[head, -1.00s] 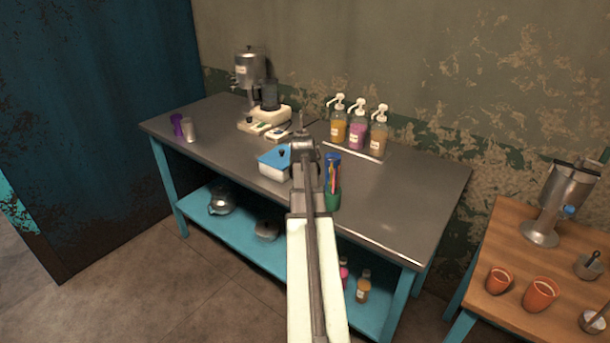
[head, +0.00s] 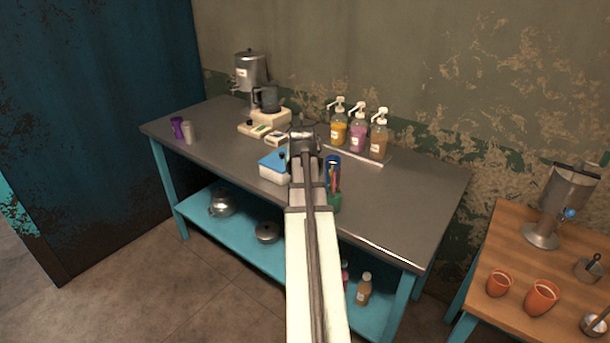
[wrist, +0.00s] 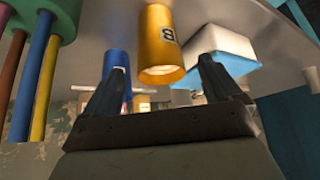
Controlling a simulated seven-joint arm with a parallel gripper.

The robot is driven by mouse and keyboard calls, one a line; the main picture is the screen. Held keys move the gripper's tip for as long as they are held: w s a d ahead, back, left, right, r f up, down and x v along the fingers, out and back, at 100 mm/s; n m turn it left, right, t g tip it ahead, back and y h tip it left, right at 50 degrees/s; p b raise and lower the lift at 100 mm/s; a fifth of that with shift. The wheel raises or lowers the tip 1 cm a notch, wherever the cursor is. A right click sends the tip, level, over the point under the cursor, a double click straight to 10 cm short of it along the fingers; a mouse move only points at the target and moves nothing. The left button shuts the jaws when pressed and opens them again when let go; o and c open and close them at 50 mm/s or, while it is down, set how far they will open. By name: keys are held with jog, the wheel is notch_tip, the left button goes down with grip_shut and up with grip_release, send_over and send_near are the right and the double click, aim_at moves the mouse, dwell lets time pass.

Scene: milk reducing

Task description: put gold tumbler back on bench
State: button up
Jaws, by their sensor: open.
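The gold tumbler (wrist: 160,40), marked with a letter B, shows in the wrist view, which looks upside down. Its base is against the grey bench top (wrist: 100,18) and its open mouth points away from the bench, so it stands upright. My gripper (wrist: 161,68) is open, with one finger to each side of the tumbler in the picture and visible gaps between. The tumbler appears just beyond the fingertips; I cannot tell the exact depth. In the head view my arm hides the tumbler and the fingers above the bench (head: 400,205).
A blue tumbler (wrist: 117,66) and a green holder with coloured sticks (wrist: 40,18) stand to one side. A white-and-blue box (wrist: 222,42) is close on the other. Pump bottles (head: 358,133) and a mixer (head: 268,108) stand behind. The bench's right part is clear.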

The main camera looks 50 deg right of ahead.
jog(key=shift+v, duration=2.8)
jog(key=shift+o, duration=0.4)
jog(key=shift+o, duration=0.4)
jog(key=shift+d+r, duration=0.15)
jog(key=shift+d, duration=0.05)
jog(key=w+d+r+n+g+y, duration=0.1)
jog(key=w+d+r+n+y, duration=0.1)
jog(key=w+d+r, duration=0.75)
jog(key=w+d+r+n+g+y, duration=0.15)
jog(key=w+d+r, duration=0.25)
jog(key=w+d, duration=1)
jog(key=s+f+n, duration=0.1)
jog(key=f+n, duration=0.1)
jog(key=f, duration=0.1)
jog(key=s+f+n+y, duration=0.1)
jog(key=f+n, duration=0.2)
jog(key=f, duration=0.1)
jog(key=s+f+n+g+y, duration=0.1)
jog(key=s+f+n, duration=0.1)
jog(key=f, duration=0.1)
jog(key=shift+f+n, duration=0.2)
jog(key=shift+n, duration=0.15)
jog(key=shift+r, duration=0.1)
